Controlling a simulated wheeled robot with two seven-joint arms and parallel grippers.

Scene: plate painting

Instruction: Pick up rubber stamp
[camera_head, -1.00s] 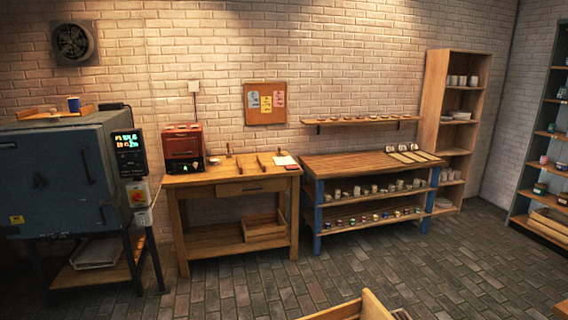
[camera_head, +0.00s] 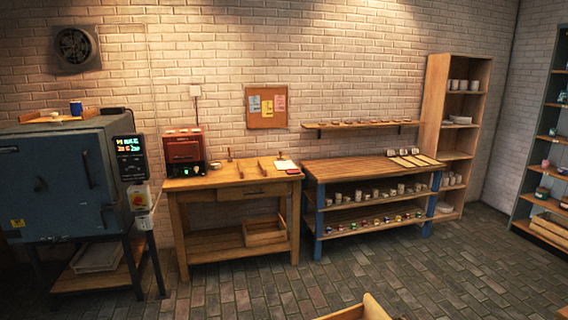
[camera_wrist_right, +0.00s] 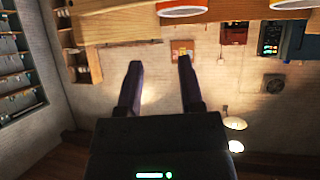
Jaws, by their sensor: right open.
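I cannot pick out the rubber stamp for certain. A small upright object (camera_head: 229,156) at the back of the wooden workbench (camera_head: 232,180) in the head view could be one, but it is too small to tell. My right gripper (camera_wrist_right: 160,63) is open and empty in the right wrist view, with its two dark fingers apart. That view is upside down, and nothing lies between the fingers except the distant wall. My left gripper is not in view.
A red oven (camera_head: 184,150) stands on the workbench, and a large blue-grey kiln (camera_head: 60,180) is at the left. A shelf table (camera_head: 340,170) with cups is to the right. A wooden crate (camera_head: 370,305) shows at the bottom edge. Brick floor is clear before the benches.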

